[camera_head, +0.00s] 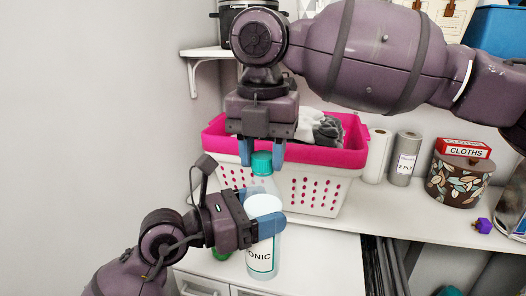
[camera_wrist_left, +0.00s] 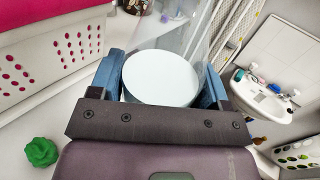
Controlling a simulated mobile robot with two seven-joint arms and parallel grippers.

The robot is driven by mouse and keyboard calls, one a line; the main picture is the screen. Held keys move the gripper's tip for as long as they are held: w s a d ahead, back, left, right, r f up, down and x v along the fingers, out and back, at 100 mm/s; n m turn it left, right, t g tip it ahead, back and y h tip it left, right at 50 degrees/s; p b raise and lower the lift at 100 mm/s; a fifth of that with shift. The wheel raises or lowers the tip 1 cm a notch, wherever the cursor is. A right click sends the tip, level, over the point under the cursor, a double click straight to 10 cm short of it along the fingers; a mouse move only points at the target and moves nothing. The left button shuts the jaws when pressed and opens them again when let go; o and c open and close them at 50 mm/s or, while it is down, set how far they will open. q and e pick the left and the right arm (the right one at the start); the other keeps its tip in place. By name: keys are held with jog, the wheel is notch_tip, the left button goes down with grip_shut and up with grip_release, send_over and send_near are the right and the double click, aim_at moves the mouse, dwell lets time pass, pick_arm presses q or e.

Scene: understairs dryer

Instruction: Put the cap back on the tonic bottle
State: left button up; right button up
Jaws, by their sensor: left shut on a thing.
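The tonic bottle (camera_head: 262,262) stands upright, clear, with a white label reading "ONIC" and a white level inside. My left gripper (camera_head: 266,226) is shut around its upper body from the left. In the left wrist view the clear bottle (camera_wrist_left: 190,38) sits between the blue fingers (camera_wrist_left: 160,85). A teal cap (camera_head: 262,162) is at the top of the bottle's neck; whether it is seated is unclear. My right gripper (camera_head: 262,158) points down from above, with one finger on each side of the cap. I cannot tell whether the fingers touch it.
A pink-rimmed white basket (camera_head: 318,192) holding cloth stands close behind the bottle. A green lump (camera_wrist_left: 40,152) lies on the white counter. Rolls (camera_head: 404,158), a cloths box (camera_head: 464,148), a patterned pot (camera_head: 458,185) and a purple item (camera_head: 483,226) are at right. Counter between them is clear.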

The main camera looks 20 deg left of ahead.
jog(key=c, duration=0.5)
jog(key=m, duration=2.4)
jog(key=shift+m, duration=0.3)
jog(key=o, duration=1)
jog(key=shift+r, duration=2.2)
jog(key=shift+c, duration=0.2)
